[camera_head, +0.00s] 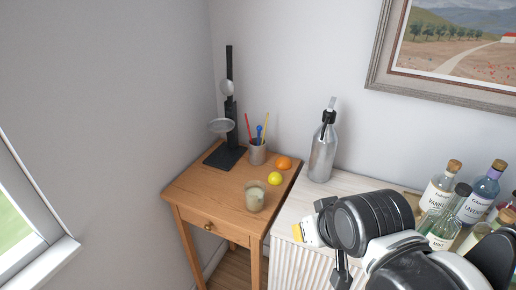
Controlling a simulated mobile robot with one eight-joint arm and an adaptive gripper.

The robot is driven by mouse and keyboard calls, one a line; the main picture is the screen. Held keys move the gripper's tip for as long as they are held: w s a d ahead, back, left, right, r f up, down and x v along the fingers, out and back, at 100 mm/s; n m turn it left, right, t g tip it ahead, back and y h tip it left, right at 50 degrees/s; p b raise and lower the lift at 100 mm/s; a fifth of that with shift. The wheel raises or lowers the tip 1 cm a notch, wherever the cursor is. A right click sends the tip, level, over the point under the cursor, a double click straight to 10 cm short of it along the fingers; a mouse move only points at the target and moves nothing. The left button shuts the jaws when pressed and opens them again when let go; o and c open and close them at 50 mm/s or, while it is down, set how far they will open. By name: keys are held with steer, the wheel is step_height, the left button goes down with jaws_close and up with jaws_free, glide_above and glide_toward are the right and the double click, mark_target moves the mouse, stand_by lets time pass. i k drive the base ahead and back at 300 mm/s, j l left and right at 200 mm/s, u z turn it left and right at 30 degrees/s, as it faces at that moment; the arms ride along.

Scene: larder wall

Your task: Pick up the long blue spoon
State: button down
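A grey cup (258,154) stands at the back of the small wooden table. Several thin utensils stand upright in it.
A black stand (230,115) with a dish is left of the cup. An orange (284,163), a lemon (275,179) and a glass jar (255,196) are in front. A tall bottle (322,152) stands right; several labelled bottles (438,190) stand beyond my arm.

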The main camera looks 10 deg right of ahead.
mark_target(259, 128)
steer(key=i+j+z, duration=0.1)
steer(key=i+j, duration=0.8)
steer(key=j, duration=0.1)
